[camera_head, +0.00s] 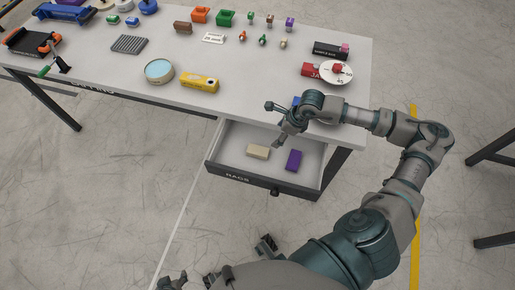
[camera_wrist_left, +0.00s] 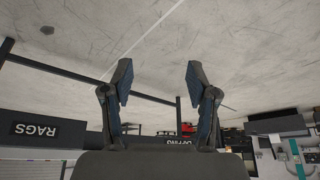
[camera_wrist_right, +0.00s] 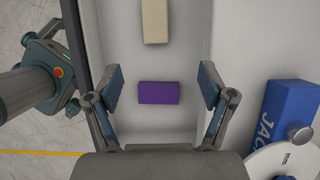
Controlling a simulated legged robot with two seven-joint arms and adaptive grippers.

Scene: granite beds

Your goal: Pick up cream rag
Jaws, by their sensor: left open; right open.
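The cream rag (camera_head: 258,151) is a small folded block lying in the open drawer (camera_head: 227,162), left of the purple rag (camera_head: 293,160). My right gripper (camera_head: 272,124) is open and empty above the drawer. In the right wrist view the purple rag (camera_wrist_right: 158,92) lies below and between the open fingers (camera_wrist_right: 162,85), and the cream rag (camera_wrist_right: 155,20) is at the top edge, partly cut off. My left gripper (camera_wrist_left: 158,80) is open and empty, pointing over bare floor away from the rags; it shows at the bottom of the head view (camera_head: 218,266).
The drawer front is labelled RAGS (camera_head: 238,178) and has a dark knob. The white table (camera_head: 120,75) above holds a yellow box (camera_head: 199,83), a round tin (camera_head: 159,71) and several small parts. A blue jack (camera_wrist_right: 287,115) stands close right of the drawer in the right wrist view.

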